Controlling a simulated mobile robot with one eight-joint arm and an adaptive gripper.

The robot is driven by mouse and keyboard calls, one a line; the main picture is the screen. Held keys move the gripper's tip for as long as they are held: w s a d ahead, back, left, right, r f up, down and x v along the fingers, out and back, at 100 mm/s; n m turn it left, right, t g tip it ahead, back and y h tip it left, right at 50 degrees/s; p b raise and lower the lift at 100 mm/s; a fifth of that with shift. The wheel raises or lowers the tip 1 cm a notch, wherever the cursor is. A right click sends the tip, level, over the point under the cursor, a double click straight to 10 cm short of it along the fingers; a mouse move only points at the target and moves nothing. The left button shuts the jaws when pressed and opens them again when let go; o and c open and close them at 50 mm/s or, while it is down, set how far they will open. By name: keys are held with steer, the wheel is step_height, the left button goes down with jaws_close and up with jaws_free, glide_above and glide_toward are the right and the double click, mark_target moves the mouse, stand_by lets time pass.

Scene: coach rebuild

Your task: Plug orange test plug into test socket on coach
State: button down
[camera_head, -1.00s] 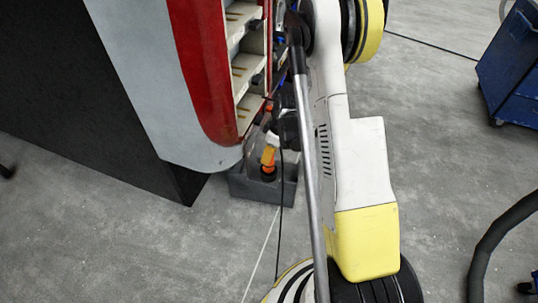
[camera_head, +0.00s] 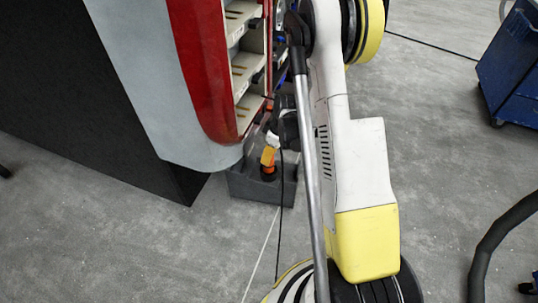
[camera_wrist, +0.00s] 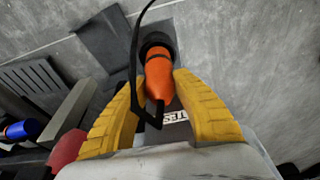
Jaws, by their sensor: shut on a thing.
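The orange test plug (camera_wrist: 158,78) is between the two yellow fingers of my gripper (camera_wrist: 160,90) in the wrist view. The fingers are shut on its sides. Its dark collar end points away from the wrist, and a black cable loops beside it. In the head view the plug's dark end (camera_head: 267,174) shows low, at the grey box (camera_head: 262,191) on the floor; I cannot tell whether it touches the box. The coach (camera_head: 205,80) is the red and white body at left with open shelves. I cannot make out the test socket in either view.
A blue cart (camera_head: 508,65) stands at the right, and a thick dark hose (camera_head: 490,240) lies at the lower right. Grey floor between them is clear. A blue cylinder (camera_wrist: 25,129) shows at left in the wrist view.

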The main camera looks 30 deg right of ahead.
steer(key=shift+s+d+b+x, duration=0.15)
steer(key=shift+b+x, duration=0.3)
steer(key=shift+x, duration=0.35)
steer(key=shift+s+d+b+x, duration=0.15)
steer(key=shift+b+x, duration=0.25)
steer(key=shift+x, duration=0.4)
stand_by(1.9)
steer(key=c, duration=1.4)
jaws_free()
steer(key=shift+a+f, duration=0.1)
steer(key=shift+f, duration=0.05)
steer(key=shift+o, duration=0.2)
steer(key=p+v, duration=0.6)
steer(key=v, duration=0.5)
